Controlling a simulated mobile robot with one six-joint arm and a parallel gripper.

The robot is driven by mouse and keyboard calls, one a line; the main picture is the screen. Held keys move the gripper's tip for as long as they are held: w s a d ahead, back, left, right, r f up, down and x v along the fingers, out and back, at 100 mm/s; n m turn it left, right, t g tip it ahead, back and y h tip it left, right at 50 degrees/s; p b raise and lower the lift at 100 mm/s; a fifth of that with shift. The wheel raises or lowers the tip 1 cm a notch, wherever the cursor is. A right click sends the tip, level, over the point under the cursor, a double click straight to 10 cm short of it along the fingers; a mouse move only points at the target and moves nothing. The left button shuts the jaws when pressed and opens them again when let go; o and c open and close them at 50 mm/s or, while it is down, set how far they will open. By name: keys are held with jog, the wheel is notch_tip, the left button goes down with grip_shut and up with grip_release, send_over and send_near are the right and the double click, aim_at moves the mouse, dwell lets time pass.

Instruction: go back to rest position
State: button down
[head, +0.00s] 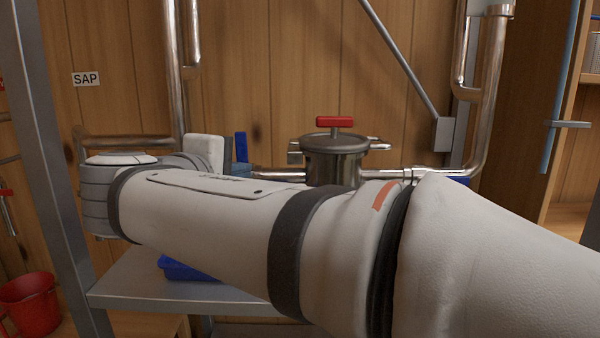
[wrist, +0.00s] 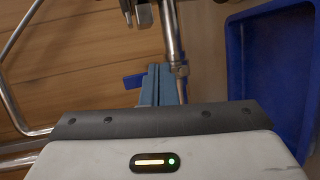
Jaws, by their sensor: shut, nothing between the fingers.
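My gripper (wrist: 157,72) shows in the wrist view with its two grey-blue fingers closed together and nothing between them. A blue lever (wrist: 133,81) shows just left of the fingers; I cannot tell whether they touch. A metal pipe (wrist: 170,35) runs up beyond the fingertips. In the head view my arm stretches across the front from right to left. The gripper (head: 241,170) is partly hidden behind my wrist, and the blue lever (head: 241,146) stands upright beside it.
A steel pot with a red handle (head: 335,122) stands on the pipework behind my arm. A blue tray (head: 182,269) lies on the metal shelf (head: 130,290) below; it also shows in the wrist view (wrist: 233,70). A metal post rises at left, with a red bucket (head: 30,304) beyond.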

jog(key=d+f+m+g+h+p, duration=0.15)
jog(key=d+m+g+p, duration=0.5)
jog(key=d+p, duration=1)
jog(key=s+d+m+g+y+p, duration=0.5)
jog(key=s+d+m+p, duration=0.3)
jog(key=s+d+p, duration=0.2)
jog(key=s+d+f+g, duration=0.1)
jog(key=s+d, duration=0.1)
jog(key=s, duration=0.1)
jog(key=shift+s+d+p, duration=0.25)
jog(key=shift+s+p, duration=0.05)
jog(key=shift+p, duration=0.1)
jog(key=c, duration=2.2)
grip_release()
jog(key=shift+y, duration=0.25)
